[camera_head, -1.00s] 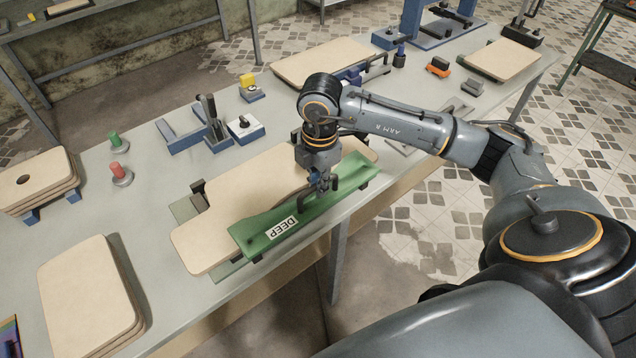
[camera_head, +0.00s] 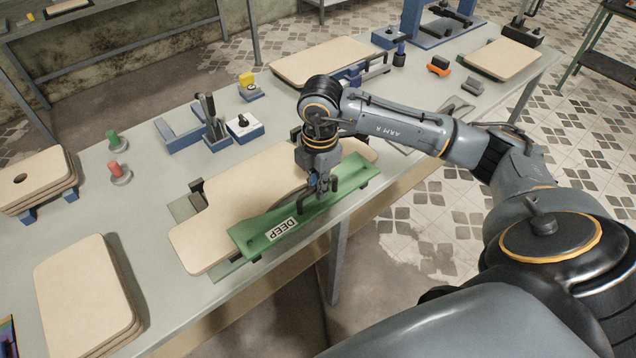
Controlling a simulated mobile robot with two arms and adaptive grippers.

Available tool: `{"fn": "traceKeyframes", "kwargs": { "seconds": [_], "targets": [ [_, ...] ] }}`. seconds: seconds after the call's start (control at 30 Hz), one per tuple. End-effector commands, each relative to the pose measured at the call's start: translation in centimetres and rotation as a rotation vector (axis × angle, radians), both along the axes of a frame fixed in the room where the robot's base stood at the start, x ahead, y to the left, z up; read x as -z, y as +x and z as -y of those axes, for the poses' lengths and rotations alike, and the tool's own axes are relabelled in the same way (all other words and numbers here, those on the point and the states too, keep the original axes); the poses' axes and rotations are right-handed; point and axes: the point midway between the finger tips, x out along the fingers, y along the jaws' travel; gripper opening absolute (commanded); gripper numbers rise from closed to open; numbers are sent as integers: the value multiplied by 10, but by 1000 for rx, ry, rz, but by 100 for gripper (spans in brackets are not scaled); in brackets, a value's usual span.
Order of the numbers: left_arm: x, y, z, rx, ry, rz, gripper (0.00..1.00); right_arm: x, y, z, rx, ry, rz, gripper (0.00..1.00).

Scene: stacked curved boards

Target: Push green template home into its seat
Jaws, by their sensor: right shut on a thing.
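The green template (camera_head: 345,186) is a long green piece with a white "DEEP" label. It lies along the front edge of a pale wooden board (camera_head: 205,235) in the middle of the workbench. My right gripper (camera_head: 323,188) points down at the template's middle and is shut on it, seemingly at a dark handle. My own wrist hides part of the board behind it. I cannot tell whether the template is fully against its seat. My left gripper is not in view.
Stacked boards stand at the left (camera_head: 85,295) and far left (camera_head: 40,180). Red (camera_head: 118,170) and green knobs, blue fixtures (camera_head: 180,135) and a yellow-topped block (camera_head: 248,85) stand behind. Another board (camera_head: 325,62) lies at the back. The bench's front edge is close to the template.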

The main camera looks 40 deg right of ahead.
Motion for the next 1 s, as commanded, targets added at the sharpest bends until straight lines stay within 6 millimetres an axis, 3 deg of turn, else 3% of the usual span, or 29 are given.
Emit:
{"fn": "traceKeyframes", "kwargs": {
  "seconds": [0.87,0.9,1.0],
  "targets": [
    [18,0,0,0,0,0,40,20,0,0,0,1,2,0],
    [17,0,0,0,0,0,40,20,0,0,0,0,2,13],
    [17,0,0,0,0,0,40,19,0,0,0,0,2,34]
  ]
}}
